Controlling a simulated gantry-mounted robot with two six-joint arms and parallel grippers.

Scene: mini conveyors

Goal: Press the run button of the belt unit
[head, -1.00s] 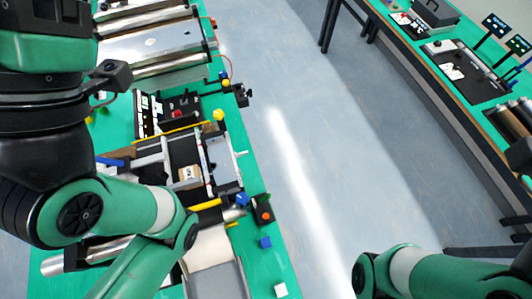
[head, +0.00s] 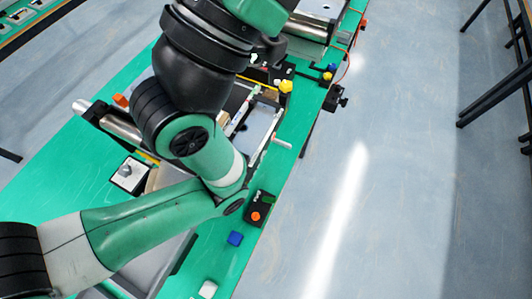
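The belt unit on the green table is largely hidden behind my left arm; its pale side plate (head: 262,128) shows to the right of the arm. A small black box (head: 263,203) with a round orange button (head: 256,216) and a small display sits near the table's right edge, just right of my arm's elbow. A yellow knob (head: 286,86) stands farther back. I cannot tell for sure which of these is the run button. My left gripper is not visible; only arm links show. My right gripper and arm are out of view.
A grey box with a knob (head: 128,174) sits left of my arm. A dark bracket (head: 337,97) juts over the right edge. Open floor (head: 400,180) lies to the right.

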